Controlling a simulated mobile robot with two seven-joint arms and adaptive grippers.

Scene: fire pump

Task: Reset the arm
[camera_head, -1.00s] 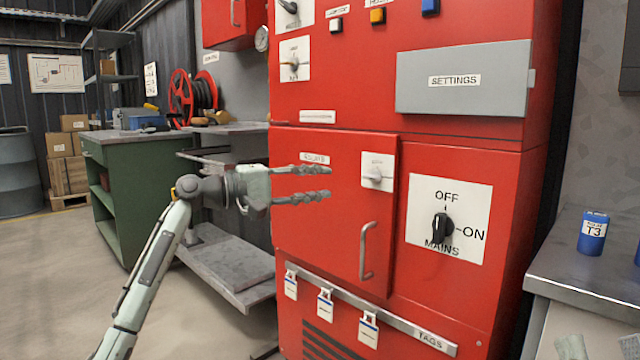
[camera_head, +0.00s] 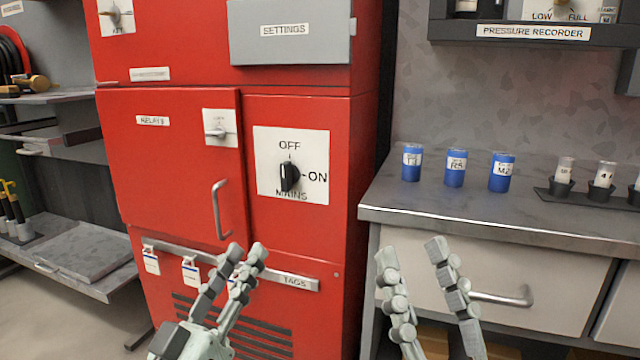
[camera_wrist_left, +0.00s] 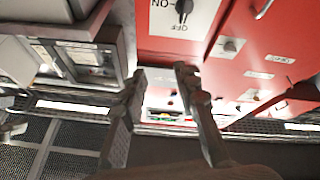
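My left gripper (camera_head: 241,268) is raised in front of the lower part of the red cabinet (camera_head: 345,180), fingers apart and nothing between them. Its two fingers also show in the left wrist view (camera_wrist_left: 160,80), spread and empty. My right gripper (camera_head: 418,262) is in front of the grey workbench's drawer, fingers apart and empty. Both grippers point upward in the head view. The black mains switch (camera_head: 289,177) sits on its white OFF/ON plate, above and behind the left gripper.
The cabinet has a RELAYS door (camera_head: 165,190) with a handle (camera_head: 220,210) and a TAGS rail (camera_head: 300,283) with hanging tags. On the right, a workbench (camera_head: 450,215) carries blue cylinders (camera_head: 455,168) and a dark rack (camera_head: 590,198). A drawer handle (camera_head: 500,297) juts out behind the right gripper.

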